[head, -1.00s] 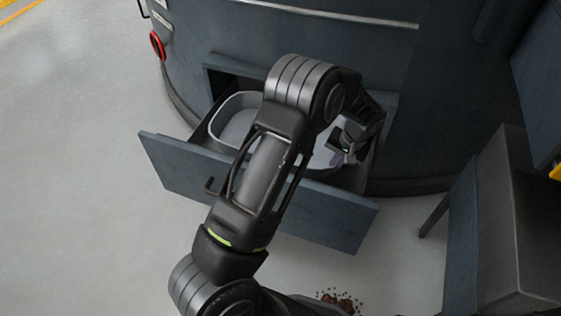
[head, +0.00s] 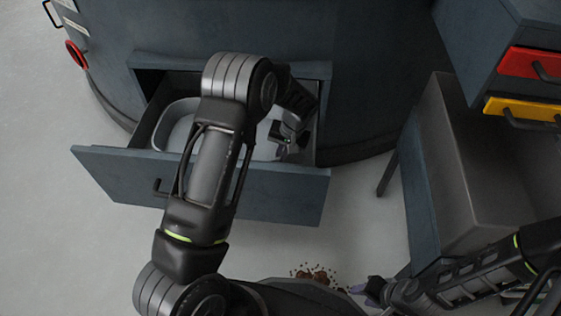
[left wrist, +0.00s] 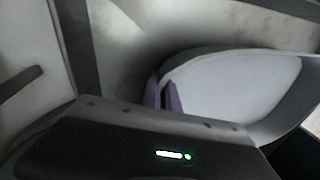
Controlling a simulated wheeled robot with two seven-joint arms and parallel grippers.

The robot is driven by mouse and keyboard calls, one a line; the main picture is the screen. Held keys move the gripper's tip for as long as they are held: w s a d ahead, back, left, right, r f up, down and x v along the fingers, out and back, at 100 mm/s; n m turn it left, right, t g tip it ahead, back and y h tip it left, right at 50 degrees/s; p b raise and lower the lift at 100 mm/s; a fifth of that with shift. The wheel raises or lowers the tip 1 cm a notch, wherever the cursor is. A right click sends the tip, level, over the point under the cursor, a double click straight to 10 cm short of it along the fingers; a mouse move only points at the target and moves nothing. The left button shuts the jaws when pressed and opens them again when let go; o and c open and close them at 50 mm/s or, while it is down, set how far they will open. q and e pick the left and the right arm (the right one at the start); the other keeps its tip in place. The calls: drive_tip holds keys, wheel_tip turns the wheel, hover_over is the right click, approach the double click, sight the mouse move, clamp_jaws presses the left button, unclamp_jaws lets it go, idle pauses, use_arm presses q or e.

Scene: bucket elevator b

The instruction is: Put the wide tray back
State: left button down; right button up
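The wide tray (head: 180,112) is light grey with rounded corners. It sits inside the pulled-out drawer (head: 110,172) of the large blue-grey machine; my left arm covers its middle in the head view. My left gripper (head: 279,147) reaches down at the tray's right end. In the left wrist view, its purple fingers (left wrist: 164,92) stand close together on either side of the rim of the tray (left wrist: 235,85), apparently pinching it. My right gripper (head: 362,289) is low at the bottom right, away from the tray; its finger gap is not clear.
Brown crumbs (head: 316,274) lie on the floor before the drawer. A grey bench (head: 470,150) stands at the right, below a cabinet with red (head: 530,64) and yellow (head: 520,110) drawers. The floor at left is clear.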

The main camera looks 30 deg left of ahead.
use_arm(q)
drive_tip(key=x, duration=0.2)
drive_tip(key=b+x, duration=0.1)
drive_tip(key=shift+d+f, duration=0.3)
drive_tip(key=shift+f, duration=0.15)
drive_tip(key=c, duration=1.6)
unclamp_jaws()
drive_tip(key=shift+r, duration=0.15)
drive_tip(key=p+v, duration=0.3)
drive_tip(key=v, duration=0.9)
